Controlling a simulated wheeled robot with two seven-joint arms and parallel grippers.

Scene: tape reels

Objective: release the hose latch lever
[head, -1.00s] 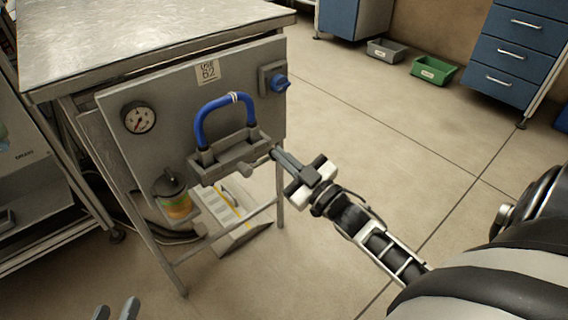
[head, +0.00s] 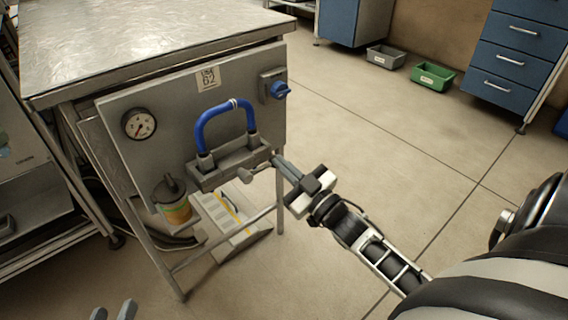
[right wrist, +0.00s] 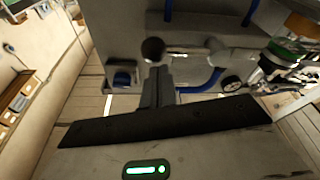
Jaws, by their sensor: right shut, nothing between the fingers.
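The blue hose (head: 203,124) loops up from a grey bracket (head: 215,176) on the front panel. A short latch lever (head: 262,166) with a rounded knob (head: 246,173) sticks out at the bracket's lower right. In the right wrist view the dark round knob (right wrist: 153,50) shows just beyond my fingertips. My right gripper (head: 276,161) is shut and empty, with its tips close beside the lever; I cannot tell whether they touch. Its closed fingers also show in the right wrist view (right wrist: 157,72).
A metal table (head: 150,40) stands above.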

